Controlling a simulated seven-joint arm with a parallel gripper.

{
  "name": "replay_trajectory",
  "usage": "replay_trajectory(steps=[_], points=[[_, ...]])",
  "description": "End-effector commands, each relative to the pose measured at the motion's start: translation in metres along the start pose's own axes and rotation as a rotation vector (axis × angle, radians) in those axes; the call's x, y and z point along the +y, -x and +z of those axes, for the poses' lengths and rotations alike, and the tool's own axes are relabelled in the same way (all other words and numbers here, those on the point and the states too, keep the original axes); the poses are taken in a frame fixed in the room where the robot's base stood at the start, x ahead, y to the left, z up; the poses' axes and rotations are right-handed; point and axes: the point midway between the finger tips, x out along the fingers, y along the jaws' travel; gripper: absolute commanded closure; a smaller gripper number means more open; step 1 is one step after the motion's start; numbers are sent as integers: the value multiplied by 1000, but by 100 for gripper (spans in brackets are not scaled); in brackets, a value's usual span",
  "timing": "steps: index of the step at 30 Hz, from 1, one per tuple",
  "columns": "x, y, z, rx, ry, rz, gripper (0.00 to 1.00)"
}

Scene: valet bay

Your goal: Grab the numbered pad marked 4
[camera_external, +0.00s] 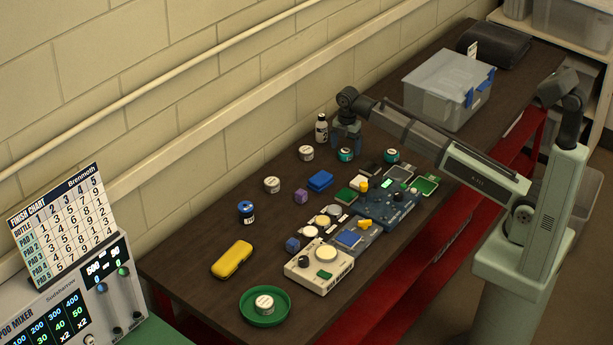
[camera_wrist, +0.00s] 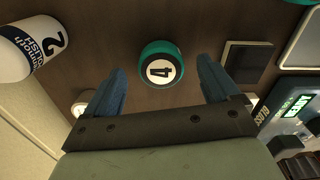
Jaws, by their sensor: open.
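The pad marked 4 is a round teal pot with a white top bearing a black 4. In the wrist view the pad (camera_wrist: 161,64) lies on the dark bench top, between the fingertips in the picture and apart from both. In the external view a teal pot (camera_external: 346,155), which matches it, stands just below my gripper (camera_external: 346,137). My gripper also shows in the wrist view (camera_wrist: 160,82), its two blue fingers spread wide, with nothing held.
A white bottle marked 2 (camera_wrist: 30,46) stands left of the pad; a dark square block (camera_wrist: 246,58) lies to its right. Another teal pot (camera_external: 391,155) stands nearby. Circuit boards (camera_external: 385,205) and small blocks crowd the bench front. A lidded bin (camera_external: 440,90) stands behind right.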

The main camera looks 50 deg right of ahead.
Motion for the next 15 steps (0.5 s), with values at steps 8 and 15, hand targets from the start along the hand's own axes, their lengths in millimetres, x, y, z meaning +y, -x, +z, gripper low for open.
replay_trajectory(steps=[8, 15], points=[[-1, -25, 0, 0, 0, 0, 11], [-1, -25, 0, 0, 0, 1, 16]])
